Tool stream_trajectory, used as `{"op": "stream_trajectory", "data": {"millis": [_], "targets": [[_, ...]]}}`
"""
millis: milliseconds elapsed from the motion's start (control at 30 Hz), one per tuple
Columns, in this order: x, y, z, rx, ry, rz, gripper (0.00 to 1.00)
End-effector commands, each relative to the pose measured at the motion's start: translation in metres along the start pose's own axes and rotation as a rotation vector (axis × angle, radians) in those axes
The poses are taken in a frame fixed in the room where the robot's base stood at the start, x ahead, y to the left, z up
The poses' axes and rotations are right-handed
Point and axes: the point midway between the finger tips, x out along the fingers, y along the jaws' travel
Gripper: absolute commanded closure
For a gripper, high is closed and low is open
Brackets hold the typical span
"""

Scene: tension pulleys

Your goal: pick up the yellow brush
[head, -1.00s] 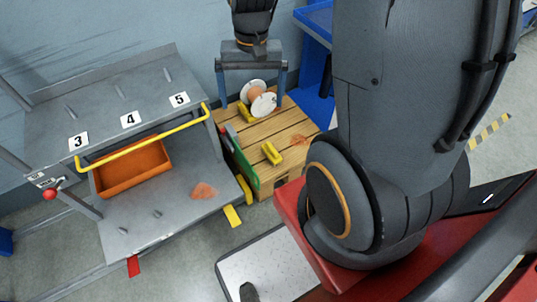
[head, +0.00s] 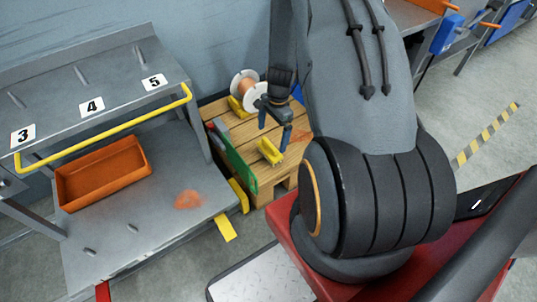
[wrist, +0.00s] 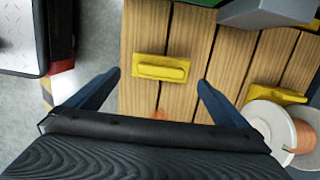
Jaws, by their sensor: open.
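A yellow brush-like block (head: 269,151) with a raised grip lies on the slatted wooden crate top (head: 296,152). In the wrist view this yellow block (wrist: 162,67) lies crosswise on the planks, between the lines of the two fingers. A second yellow piece (wrist: 275,97) lies beside a white-flanged spool (wrist: 268,124), partly covered by it. My gripper (head: 274,130) is open and empty, fingers pointing down above the crate near the first block. In the wrist view the blue fingertips (wrist: 159,78) are spread wider than the block and appear apart from it.
A green board (head: 233,157) stands along the crate's left side. A grey shelf rack (head: 75,95) with a yellow rail and an orange bin (head: 103,172) is at the left. Bare planks surround the near yellow block.

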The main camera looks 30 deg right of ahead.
Motion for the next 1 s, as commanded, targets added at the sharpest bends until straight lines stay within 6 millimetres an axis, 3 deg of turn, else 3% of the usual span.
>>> {"op": "stream_trajectory", "data": {"millis": [367,600,900,1000], "targets": [[0.034,-0.001,0.0,0.0,0.0,0.001,0.0],[0.069,-0.002,0.001,0.0,0.0,0.002,0.0],[0.074,-0.002,0.001,-0.001,0.0,0.0,0.0],[0.074,-0.002,0.001,-0.001,0.0,0.0,0.17]]}}
